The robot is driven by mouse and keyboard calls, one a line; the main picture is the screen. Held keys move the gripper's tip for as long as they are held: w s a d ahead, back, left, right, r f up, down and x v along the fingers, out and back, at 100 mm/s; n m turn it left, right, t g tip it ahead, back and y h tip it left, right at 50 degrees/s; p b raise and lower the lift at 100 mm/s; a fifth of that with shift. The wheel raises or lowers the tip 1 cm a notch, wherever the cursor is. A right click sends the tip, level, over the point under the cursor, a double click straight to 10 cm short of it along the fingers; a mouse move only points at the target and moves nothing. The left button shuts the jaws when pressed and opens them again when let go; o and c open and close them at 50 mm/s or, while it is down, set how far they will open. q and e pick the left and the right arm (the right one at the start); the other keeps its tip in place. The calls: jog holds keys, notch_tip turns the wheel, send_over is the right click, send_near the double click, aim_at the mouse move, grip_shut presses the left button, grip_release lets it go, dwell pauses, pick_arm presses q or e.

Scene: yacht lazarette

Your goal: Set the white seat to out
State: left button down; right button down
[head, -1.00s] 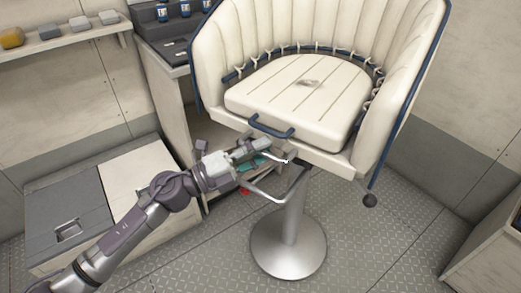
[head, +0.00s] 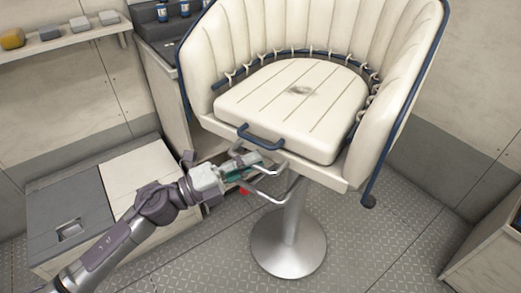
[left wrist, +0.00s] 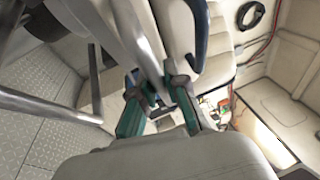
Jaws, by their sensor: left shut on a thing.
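The white seat (head: 290,110) is a padded bucket chair with a blue front handle (head: 258,136). It stands on a round metal pedestal (head: 290,255), and its pad sits forward of the post toward my arm. A bent metal bar (head: 268,196) sticks out from under its front. My left gripper (head: 250,163) is at this bar, below the seat's front edge. In the left wrist view, its green fingers (left wrist: 158,88) are closed around the metal bar (left wrist: 141,45), beside the blue handle (left wrist: 199,35). My right gripper is not in view.
A low bench locker (head: 145,185) stands left of the seat, near my left arm. Another cabinet (head: 490,250) stands at the right. The floor around the pedestal looks clear.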

pick_arm(q)
jog(key=s+a, duration=0.2)
jog(key=s, duration=0.1)
jog(key=s+a, duration=0.1)
jog(key=s, duration=0.1)
jog(key=shift+a+f, duration=0.1)
jog(key=shift+a, duration=0.05)
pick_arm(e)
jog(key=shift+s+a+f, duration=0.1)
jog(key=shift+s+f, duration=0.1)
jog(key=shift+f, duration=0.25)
pick_arm(q)
jog(key=c, duration=1.2)
grip_release()
jog(key=shift+w, duration=0.1)
jog(key=v, duration=1.2)
